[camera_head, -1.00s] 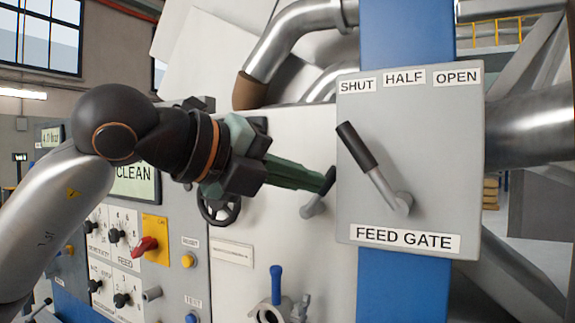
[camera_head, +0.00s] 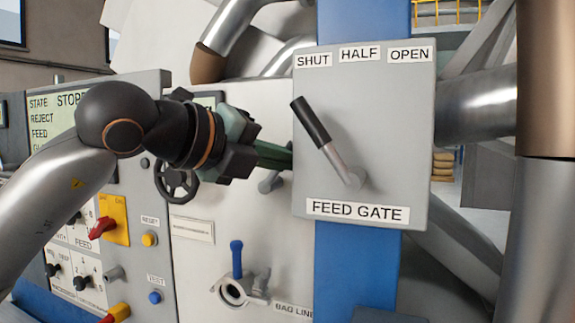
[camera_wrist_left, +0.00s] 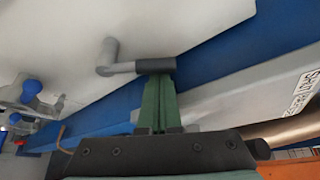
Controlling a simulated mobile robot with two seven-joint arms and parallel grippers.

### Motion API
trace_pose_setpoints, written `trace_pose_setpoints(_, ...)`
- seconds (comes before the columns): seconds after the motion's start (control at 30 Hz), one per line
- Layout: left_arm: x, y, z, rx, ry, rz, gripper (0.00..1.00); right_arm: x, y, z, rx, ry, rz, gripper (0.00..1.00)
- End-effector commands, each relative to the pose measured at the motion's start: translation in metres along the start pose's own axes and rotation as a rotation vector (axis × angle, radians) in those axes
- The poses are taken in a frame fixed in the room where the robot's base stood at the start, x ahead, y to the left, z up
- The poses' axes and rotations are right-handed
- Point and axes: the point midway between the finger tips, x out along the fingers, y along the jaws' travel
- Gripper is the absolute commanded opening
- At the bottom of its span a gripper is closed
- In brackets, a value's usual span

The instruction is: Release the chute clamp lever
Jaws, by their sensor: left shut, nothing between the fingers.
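A small grey crank lever (camera_head: 270,181) is mounted on the white panel left of the feed gate box. It carries no readable label, so I cannot tell whether it is the chute clamp lever. In the left wrist view the lever (camera_wrist_left: 119,67) has a dark cylindrical grip pointing right. My left gripper (camera_head: 283,157) has its green fingers shut and empty, beside this lever. In the left wrist view the fingertips (camera_wrist_left: 156,80) meet the grip's lower edge in the picture; I cannot tell whether they touch. The feed gate box partly hides the fingertips in the head view. My right gripper is not in view.
The feed gate box (camera_head: 412,165) stands close right of my left gripper, its black-handled lever (camera_head: 313,125) leaning towards SHUT. A handwheel (camera_head: 170,186) is left below the wrist. A blue-handled ring clamp (camera_head: 236,258) sits lower on the panel. A control panel (camera_head: 72,232) is at left.

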Motion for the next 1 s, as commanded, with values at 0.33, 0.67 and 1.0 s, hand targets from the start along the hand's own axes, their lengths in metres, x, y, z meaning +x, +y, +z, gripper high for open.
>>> trace_pose_setpoints(0.33,-0.001,0.001,0.002,-0.049,-0.001,-0.026,0.0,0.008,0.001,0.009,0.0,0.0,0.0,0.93)
trace_pose_setpoints(0.67,-0.004,0.004,0.008,-0.174,-0.002,-0.091,0.0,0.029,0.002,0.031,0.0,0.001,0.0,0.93)
trace_pose_setpoints(1.0,-0.013,0.009,0.024,-0.452,-0.002,-0.236,0.0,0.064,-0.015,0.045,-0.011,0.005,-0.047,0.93)
